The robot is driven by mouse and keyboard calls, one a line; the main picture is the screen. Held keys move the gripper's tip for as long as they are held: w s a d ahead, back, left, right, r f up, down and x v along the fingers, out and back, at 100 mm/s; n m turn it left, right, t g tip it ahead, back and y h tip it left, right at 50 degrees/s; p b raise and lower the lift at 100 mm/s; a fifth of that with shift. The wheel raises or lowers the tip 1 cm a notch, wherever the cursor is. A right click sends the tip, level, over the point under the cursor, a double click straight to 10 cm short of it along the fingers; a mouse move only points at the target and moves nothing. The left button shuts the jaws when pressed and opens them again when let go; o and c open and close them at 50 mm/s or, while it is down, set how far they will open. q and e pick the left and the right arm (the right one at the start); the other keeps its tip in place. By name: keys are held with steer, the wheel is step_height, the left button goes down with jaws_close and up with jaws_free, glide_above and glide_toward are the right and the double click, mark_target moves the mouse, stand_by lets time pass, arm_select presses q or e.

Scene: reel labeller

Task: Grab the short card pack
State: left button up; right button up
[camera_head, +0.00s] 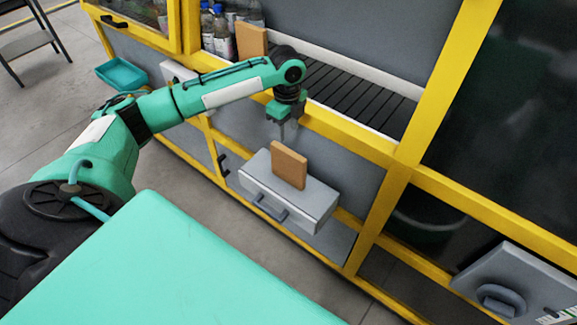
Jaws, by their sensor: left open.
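A short orange-brown card pack (288,165) stands upright on top of the grey drawer box (315,202) that juts from the yellow-framed machine. A second, similar brown pack (251,42) stands farther back, by the bottles behind the yellow frame. My left gripper (287,128) reaches over from the left and points down just above the pack on the box. Its fingers are apart from the pack, with nothing seen between them. My right gripper is not in view.
The yellow frame rail (345,133) runs close behind the gripper, with a dark roller conveyor (345,92) beyond it. Several bottles (216,30) stand at the back left. A teal tray (121,74) and a grey unit (510,280) are off to the sides.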

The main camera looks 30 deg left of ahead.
mark_target(288, 151)
arm_select(q)
step_height(288, 151, down, 8)
steer(key=shift+p, duration=0.7)
steer(key=shift+w+f+p, duration=0.15)
steer(key=shift+f+p, duration=0.2)
steer(key=shift+f, duration=0.2)
steer(key=f, duration=0.2)
steer(key=f+p, duration=0.1)
steer(key=shift+w+a+f, duration=0.1)
steer(key=shift+w+f, duration=0.1)
steer(key=shift+w, duration=0.1)
steer(key=shift+f, duration=0.45)
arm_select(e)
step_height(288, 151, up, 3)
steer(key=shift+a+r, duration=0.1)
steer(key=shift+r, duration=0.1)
arm_select(q)
steer(key=shift+c, duration=0.3)
jaws_close()
